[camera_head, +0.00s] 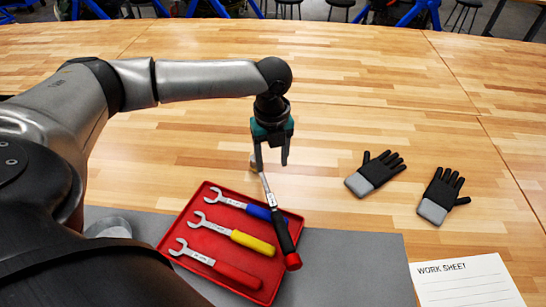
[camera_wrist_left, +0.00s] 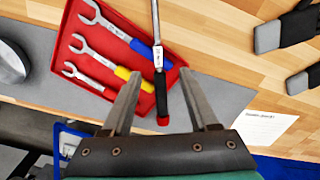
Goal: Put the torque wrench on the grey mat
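The torque wrench (camera_head: 283,235) has a slim metal shaft and a black handle with a red end. Its shaft runs up over the wooden table, and its handle crosses the right side of the red tray (camera_head: 180,222). The wrench also shows in the left wrist view (camera_wrist_left: 160,85). The grey mat (camera_head: 355,265) lies under and beside the tray. My left gripper (camera_head: 271,163) is open above the wrench's upper end, which it partly hides. In the wrist view its fingers (camera_wrist_left: 163,87) stand apart on either side of the handle, without visible contact. My right gripper is not in view.
The tray holds blue (camera_head: 232,203), yellow (camera_head: 245,241) and red (camera_head: 225,267) handled spanners. Two black gloves (camera_head: 379,170) (camera_head: 440,195) and a work sheet (camera_head: 465,283) lie to the right. A grey round object (camera_head: 108,228) stands left of the tray. The mat's right part is clear.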

